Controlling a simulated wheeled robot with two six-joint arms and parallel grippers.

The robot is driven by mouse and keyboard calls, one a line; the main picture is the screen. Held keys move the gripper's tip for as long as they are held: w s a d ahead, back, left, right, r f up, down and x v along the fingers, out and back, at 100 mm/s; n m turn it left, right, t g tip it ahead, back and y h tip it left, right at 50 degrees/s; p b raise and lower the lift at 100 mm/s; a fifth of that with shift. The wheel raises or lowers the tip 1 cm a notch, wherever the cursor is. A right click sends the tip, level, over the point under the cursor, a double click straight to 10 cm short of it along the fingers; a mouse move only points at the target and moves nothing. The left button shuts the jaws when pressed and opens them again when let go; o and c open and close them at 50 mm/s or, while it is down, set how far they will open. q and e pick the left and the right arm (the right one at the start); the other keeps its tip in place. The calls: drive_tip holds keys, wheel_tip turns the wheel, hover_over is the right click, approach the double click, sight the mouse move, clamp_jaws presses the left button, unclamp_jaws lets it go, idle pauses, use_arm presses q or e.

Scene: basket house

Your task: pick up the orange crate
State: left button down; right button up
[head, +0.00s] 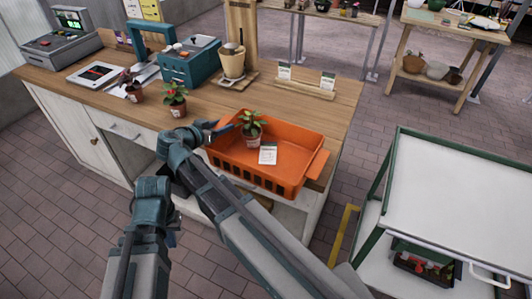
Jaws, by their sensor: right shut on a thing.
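The orange crate (285,181) is at the front right corner of the wooden counter (325,118). It holds a small potted plant (251,128) and a white card (268,154). A handle sticks out at its right end. My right gripper (217,131) is at the crate's left end, shut on it; my forearm hides part of the grip and the crate's near left corner. I cannot tell whether the crate is raised off the counter. My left gripper (172,232) is low in front of the counter, apart from the crate, and its fingers are not clear.
Potted plants (174,100), a teal box (191,63), a beige pot (232,62) and a card holder (305,88) stand on the counter. A white-topped cart (465,190) with a green frame is at the right. Brick floor lies between.

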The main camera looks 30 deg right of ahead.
clamp_jaws()
drive_tip(key=shift+r, duration=0.1)
